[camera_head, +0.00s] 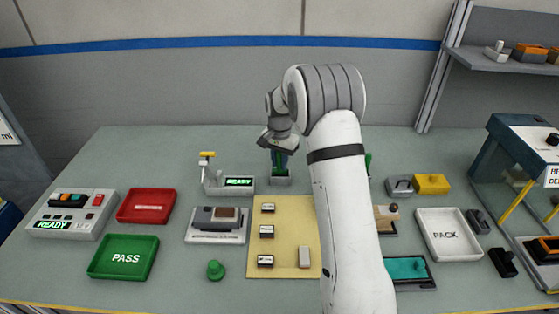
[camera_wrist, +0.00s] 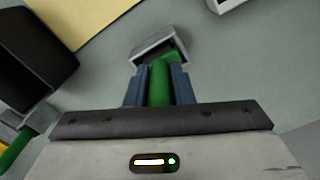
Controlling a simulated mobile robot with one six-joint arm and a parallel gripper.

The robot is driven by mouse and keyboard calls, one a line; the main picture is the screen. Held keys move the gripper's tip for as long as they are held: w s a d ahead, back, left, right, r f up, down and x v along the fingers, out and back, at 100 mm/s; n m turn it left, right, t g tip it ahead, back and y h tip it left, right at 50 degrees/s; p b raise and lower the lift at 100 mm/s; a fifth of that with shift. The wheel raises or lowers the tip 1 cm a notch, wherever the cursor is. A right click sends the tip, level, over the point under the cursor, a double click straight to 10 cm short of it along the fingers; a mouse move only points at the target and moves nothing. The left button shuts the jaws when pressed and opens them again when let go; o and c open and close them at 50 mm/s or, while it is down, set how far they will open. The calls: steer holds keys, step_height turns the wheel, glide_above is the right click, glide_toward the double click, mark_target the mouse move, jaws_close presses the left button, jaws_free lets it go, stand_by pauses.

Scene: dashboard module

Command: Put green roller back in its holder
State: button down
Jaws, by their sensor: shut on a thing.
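My gripper (camera_head: 279,152) is at the back middle of the table, pointing down, with its blue fingers shut on the green roller. In the wrist view, the green roller (camera_wrist: 159,84) stands between the fingers of my gripper (camera_wrist: 157,84). The small grey holder (camera_head: 280,181) is directly below the gripper in the head view. In the wrist view, the holder (camera_wrist: 150,50) lies just beyond the fingertips, with green showing at its opening. The roller's lower end is at or just above the holder; I cannot tell whether it is inside.
A grey device with a READY display (camera_head: 238,182) stands close left of the holder. A yellow mat (camera_head: 284,240) with small blocks lies in front. My arm hides part of the table to the right, where another green thing (camera_head: 368,160) peeks out.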

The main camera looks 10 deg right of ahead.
steer(key=shift+f+b, duration=0.3)
steer(key=shift+f, duration=0.15)
steer(key=c, duration=1.2)
jaws_free()
steer(key=shift+o, duration=0.2)
step_height(320, 180, up, 8)
steer(key=shift+f+b, duration=0.1)
steer(key=shift+b, duration=0.45)
